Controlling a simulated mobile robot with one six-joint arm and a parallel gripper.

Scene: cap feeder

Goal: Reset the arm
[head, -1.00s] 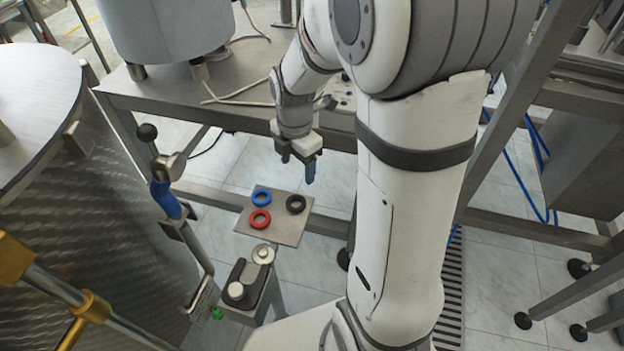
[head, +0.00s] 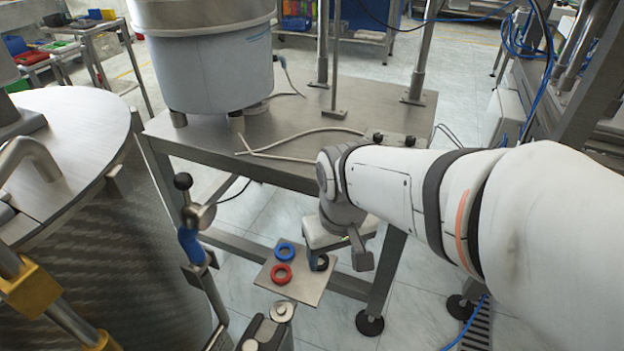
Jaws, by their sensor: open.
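My arm reaches in from the right in the head view. My gripper (head: 345,243) hangs at its far end, empty and open, in front of the steel table's edge. A small square plate (head: 308,290) is below and to the left of it. A blue ring (head: 285,244) and a red ring (head: 273,274) lie on the plate. A black ring (head: 322,265) lies at the plate's right side, partly hidden by my gripper.
A steel table (head: 200,150) holds a large drum (head: 215,70) and a loose cable. A big steel cylinder (head: 90,215) fills the left. A round post top (head: 281,311) is just below the plate.

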